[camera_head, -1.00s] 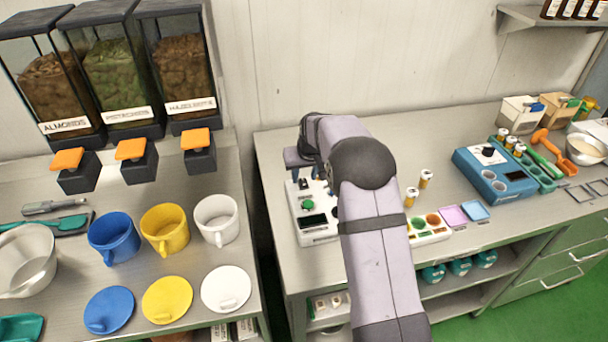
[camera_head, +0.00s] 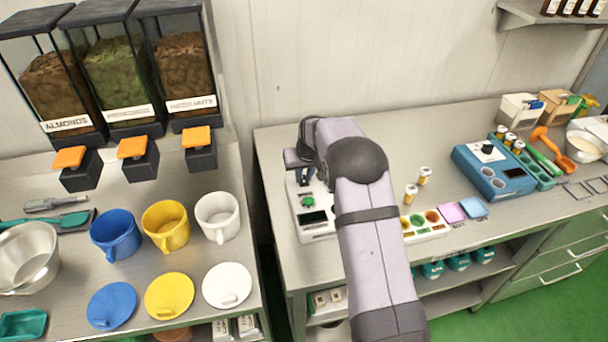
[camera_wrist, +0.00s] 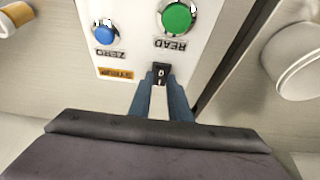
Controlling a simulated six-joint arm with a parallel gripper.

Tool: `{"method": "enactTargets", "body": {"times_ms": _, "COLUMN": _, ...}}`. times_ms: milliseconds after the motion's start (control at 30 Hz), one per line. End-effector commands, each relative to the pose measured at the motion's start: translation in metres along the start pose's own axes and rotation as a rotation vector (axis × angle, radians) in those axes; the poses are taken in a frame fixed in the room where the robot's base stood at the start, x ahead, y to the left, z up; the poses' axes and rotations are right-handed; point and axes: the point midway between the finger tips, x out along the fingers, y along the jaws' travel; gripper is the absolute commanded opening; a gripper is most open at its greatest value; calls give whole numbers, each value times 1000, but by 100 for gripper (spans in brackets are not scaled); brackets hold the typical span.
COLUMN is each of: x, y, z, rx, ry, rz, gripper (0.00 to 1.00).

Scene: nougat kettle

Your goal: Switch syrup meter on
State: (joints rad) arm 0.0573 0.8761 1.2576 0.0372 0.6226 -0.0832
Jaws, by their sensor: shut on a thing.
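The syrup meter is a white box (camera_head: 316,222) near the left end of the right-hand table. The wrist view shows its panel (camera_wrist: 140,55) upside down, with a green READ button (camera_wrist: 177,17), a blue ZERO button (camera_wrist: 105,33) and an orange label (camera_wrist: 115,74). A small black rocker switch (camera_wrist: 161,71) with light marks sits below the buttons. My gripper (camera_wrist: 160,84) points down at the panel, its blue fingers close together and shut on the switch. In the head view my gripper (camera_head: 303,174) is at the meter's back end and hides the switch.
Two small jars (camera_head: 417,186) and a tray of coloured cups (camera_head: 425,224) stand right of the meter. A blue device (camera_head: 495,172) with a black knob is farther right. A gap separates this table from the left one, which holds mugs (camera_head: 166,226) and lids.

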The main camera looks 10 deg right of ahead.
Motion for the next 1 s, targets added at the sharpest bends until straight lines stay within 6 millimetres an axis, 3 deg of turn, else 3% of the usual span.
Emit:
{"method": "enactTargets", "body": {"times_ms": 600, "x": 0, "y": 0, "z": -8, "rx": 0, "ry": -175, "rz": 0, "gripper": 0}}
{"method": "enactTargets", "body": {"times_ms": 1000, "x": 1, "y": 0, "z": -7, "rx": 0, "ry": -188, "rz": 0, "gripper": 0}}
